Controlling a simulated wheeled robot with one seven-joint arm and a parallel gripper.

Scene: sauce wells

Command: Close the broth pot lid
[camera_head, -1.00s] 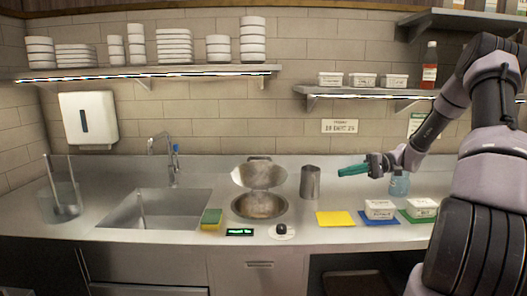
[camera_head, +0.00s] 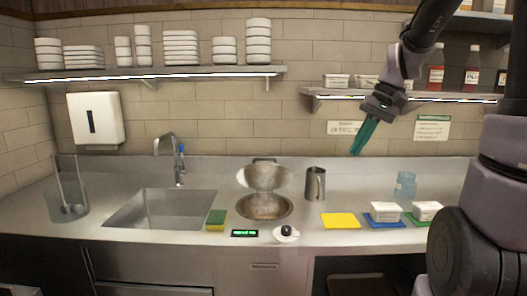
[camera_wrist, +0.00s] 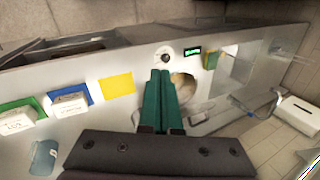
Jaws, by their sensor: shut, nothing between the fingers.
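The broth pot (camera_head: 264,207) is a round metal well set into the steel counter. Its lid (camera_head: 266,177) stands open, tilted up at the back of the well. My gripper (camera_head: 357,152) is shut and empty, with green fingers pointing down, above the counter to the right of the pot and well apart from the lid. In the wrist view my gripper (camera_wrist: 161,75) covers part of the pot (camera_wrist: 184,86), and the lid is hard to make out there.
A metal pitcher (camera_head: 315,184) stands right of the lid. A black-knobbed white disc (camera_head: 286,234), a small green display (camera_head: 244,233) and a sponge (camera_head: 216,220) lie near the pot. Right are a yellow mat (camera_head: 341,221), white tubs (camera_head: 385,212) and a blue jar (camera_head: 405,185). A sink (camera_head: 160,208) is left.

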